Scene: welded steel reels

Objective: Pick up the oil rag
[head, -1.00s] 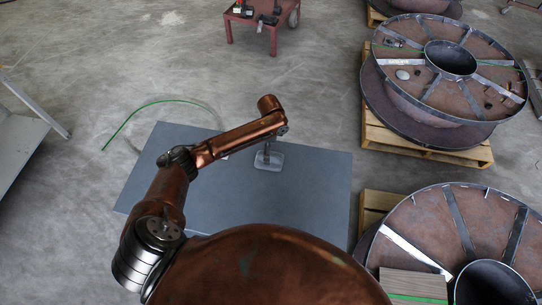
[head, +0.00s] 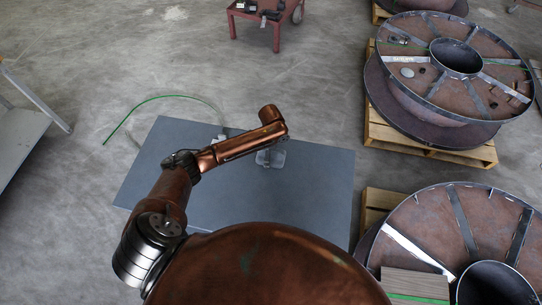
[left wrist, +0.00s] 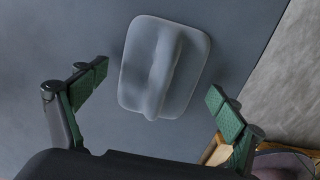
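The oil rag (head: 277,160) appears to be the pale grey rounded square on the dark grey sheet (head: 310,190), partly hidden by my arm in the head view. In the left wrist view the rag (left wrist: 135,65) lies flat with a raised ridge along its middle. My left gripper (left wrist: 156,80) is open, its green-padded fingers apart on either side of the rag in the picture. Neither finger visibly touches it. The gripper is hidden behind my arm in the head view. My right gripper is not in view.
Steel reels (head: 470,85) stand on wooden pallets (head: 430,150) at the right. A red cart (head: 262,28) stands at the back, a grey table or shelf (head: 15,130) at the left. A green cable (head: 150,100) lies on the floor. The sheet around the rag is mostly clear.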

